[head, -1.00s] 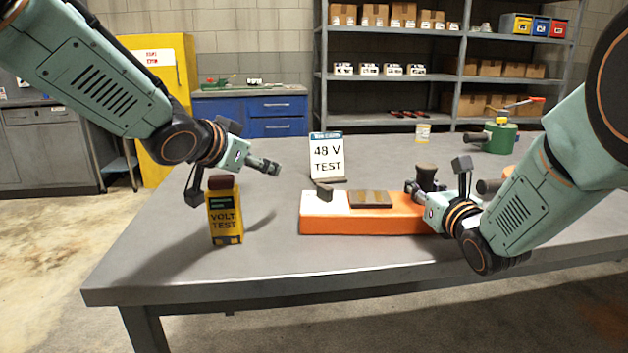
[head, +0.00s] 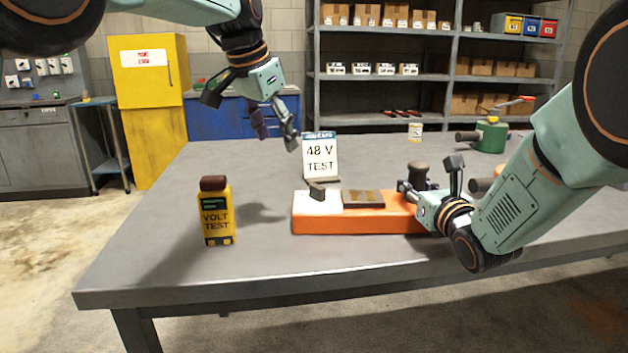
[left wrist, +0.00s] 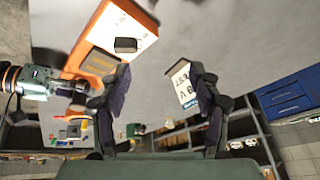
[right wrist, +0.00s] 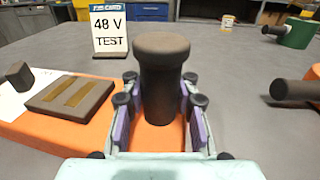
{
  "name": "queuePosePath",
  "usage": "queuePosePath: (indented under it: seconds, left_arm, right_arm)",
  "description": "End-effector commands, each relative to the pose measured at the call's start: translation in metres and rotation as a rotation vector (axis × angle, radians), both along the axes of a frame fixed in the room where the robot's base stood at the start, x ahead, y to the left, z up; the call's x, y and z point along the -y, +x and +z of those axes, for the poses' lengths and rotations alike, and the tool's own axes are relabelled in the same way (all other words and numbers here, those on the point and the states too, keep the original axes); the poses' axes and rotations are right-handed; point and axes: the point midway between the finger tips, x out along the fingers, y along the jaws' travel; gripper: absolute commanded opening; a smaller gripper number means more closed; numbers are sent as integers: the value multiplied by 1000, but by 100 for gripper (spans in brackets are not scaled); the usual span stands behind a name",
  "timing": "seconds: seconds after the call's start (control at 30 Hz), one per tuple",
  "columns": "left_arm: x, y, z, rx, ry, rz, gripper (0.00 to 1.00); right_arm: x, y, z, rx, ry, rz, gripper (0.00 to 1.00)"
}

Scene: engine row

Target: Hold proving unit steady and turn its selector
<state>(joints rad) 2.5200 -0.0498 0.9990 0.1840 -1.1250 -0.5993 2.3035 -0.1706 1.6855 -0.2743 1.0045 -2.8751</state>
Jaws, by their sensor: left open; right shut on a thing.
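The proving unit (head: 350,223) is a low orange block on the grey table. Its white left end carries a small dark selector (head: 316,190); the selector also shows in the left wrist view (left wrist: 125,45). A dark plate (head: 363,199) with brass strips lies mid-top. A dark upright post (right wrist: 160,75) stands at its right end. My right gripper (head: 408,188) is shut around this post, with fingers on both sides. My left gripper (head: 276,138) is open and empty, pointing down above the table, left of and higher than the selector.
A white "48 V TEST" card (head: 320,160) stands just behind the unit, close to my left fingers. A yellow volt tester (head: 216,215) stands upright at the left. A green can-like device (head: 490,137) is at the back right.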

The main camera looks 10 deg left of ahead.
Motion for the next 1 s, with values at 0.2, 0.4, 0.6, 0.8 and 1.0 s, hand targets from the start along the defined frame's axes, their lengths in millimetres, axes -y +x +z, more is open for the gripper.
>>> queuePosePath:
  seconds: [0.2,0.4,0.6,0.8,1.0]
  left_arm:
    - [34,-14,13,-62,-58,-140,63]
    - [43,-14,5,-75,-68,-166,63]
    - [51,-5,-27,-76,-68,-164,63]
    - [60,6,-61,-74,-67,-163,63]
    - [67,14,-85,-72,-69,-162,63]
  right_arm:
    - [0,0,0,0,0,0,0]
    - [0,0,0,0,0,0,0]
    - [0,0,0,0,0,0,0]
    - [0,0,0,0,0,0,0]
    - [0,0,0,0,0,0,0]
